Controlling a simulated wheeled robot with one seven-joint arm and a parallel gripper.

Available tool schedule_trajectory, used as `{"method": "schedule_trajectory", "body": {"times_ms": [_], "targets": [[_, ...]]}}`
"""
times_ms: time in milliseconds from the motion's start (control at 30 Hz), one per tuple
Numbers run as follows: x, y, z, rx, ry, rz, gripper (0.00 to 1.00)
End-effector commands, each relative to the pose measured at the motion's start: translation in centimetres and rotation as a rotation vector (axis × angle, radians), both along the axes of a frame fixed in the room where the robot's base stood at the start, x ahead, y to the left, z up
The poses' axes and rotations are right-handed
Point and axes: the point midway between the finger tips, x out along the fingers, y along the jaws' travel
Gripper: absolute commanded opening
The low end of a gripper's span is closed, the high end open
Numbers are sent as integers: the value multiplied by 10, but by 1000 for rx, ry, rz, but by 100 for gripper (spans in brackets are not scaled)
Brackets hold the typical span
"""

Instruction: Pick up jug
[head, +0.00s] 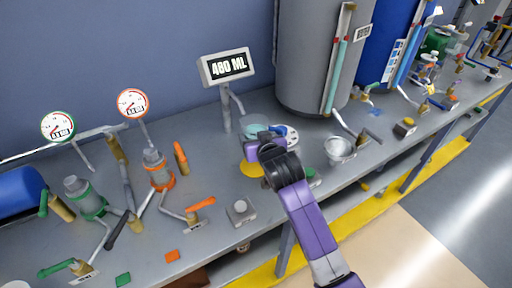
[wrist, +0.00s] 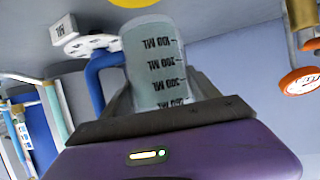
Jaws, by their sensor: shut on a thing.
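The jug (head: 255,129) is a clear, pale teal vessel with dark mL marks. In the wrist view the jug (wrist: 152,55) appears upside down between the fingers, with a blue handle (wrist: 98,75) on its left side. My gripper (head: 264,143) is shut on the jug's body; the fingers (wrist: 162,92) lie along both sides of it. In the head view my purple wrist hides the lower part of the jug. I cannot tell whether its base touches the bench.
A display (head: 227,67) reading 480 ML stands behind the jug on the grey bench (head: 330,192). A yellow round patch (head: 250,169) lies in front.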

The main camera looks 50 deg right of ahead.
Motion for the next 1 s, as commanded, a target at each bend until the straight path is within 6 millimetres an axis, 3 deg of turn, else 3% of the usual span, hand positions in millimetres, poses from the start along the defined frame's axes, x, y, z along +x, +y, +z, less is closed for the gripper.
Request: {"method": "schedule_trajectory", "body": {"times_ms": [33, 200, 500, 700, 1000], "targets": [[2, 0, 19, -5, -11, 1, 1], [2, 0, 66, -4, -12, 1, 1], [1, 1, 124, -2, -8, 2, 1], [1, 0, 138, -1, -5, 0, 1], [0, 0, 140, -1, -4, 0, 1]]}}
